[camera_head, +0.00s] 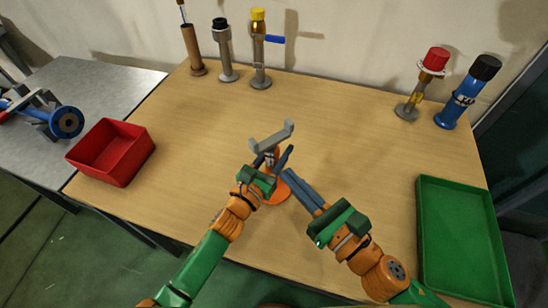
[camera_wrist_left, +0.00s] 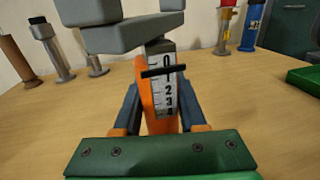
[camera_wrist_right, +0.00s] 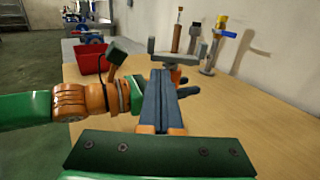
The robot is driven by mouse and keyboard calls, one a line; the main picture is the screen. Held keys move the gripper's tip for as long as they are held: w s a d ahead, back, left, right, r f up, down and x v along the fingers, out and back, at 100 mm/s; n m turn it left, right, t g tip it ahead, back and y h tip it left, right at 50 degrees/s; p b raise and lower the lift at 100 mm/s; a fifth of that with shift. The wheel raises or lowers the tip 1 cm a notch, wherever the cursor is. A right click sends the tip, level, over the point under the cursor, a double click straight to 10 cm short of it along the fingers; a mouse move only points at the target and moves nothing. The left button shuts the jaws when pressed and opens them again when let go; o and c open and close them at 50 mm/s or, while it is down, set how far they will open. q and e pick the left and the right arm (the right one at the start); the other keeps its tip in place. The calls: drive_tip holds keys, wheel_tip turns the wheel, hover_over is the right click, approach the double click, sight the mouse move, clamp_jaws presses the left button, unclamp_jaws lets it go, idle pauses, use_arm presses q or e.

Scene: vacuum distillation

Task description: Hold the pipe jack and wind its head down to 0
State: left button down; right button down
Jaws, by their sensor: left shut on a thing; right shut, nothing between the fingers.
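The pipe jack stands on the table with a round orange base (camera_head: 277,191) and a grey forked head (camera_head: 272,138). In the left wrist view its orange body (camera_wrist_left: 145,90) carries a white scale (camera_wrist_left: 165,98); the black pointer (camera_wrist_left: 163,71) lies between 0 and 1. My left gripper (camera_head: 275,158) is shut on the jack's body, fingers on both sides. My right gripper (camera_head: 287,172) is shut and empty, its tips close to the jack's right side; I cannot tell whether they touch it. In the right wrist view the jack's head (camera_wrist_right: 175,56) shows behind the shut fingers (camera_wrist_right: 163,95).
A red bin (camera_head: 112,152) stands at the left table edge and a green tray (camera_head: 460,240) at the right. Several upright fittings line the back, among them a yellow-topped one (camera_head: 259,50) and a blue one (camera_head: 465,95). The table around the jack is clear.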

sight(257, 154)
drive_tip(key=x, duration=0.6)
drive_tip(key=shift+w, duration=0.1)
drive_tip(key=shift+a, duration=0.5)
idle(0.5)
drive_tip(key=shift+w+a, duration=0.15)
drive_tip(key=shift+a, duration=0.55)
drive_tip(key=shift+w+a, duration=0.5)
drive_tip(key=shift+a, duration=0.25)
drive_tip(key=shift+w+a, duration=0.15)
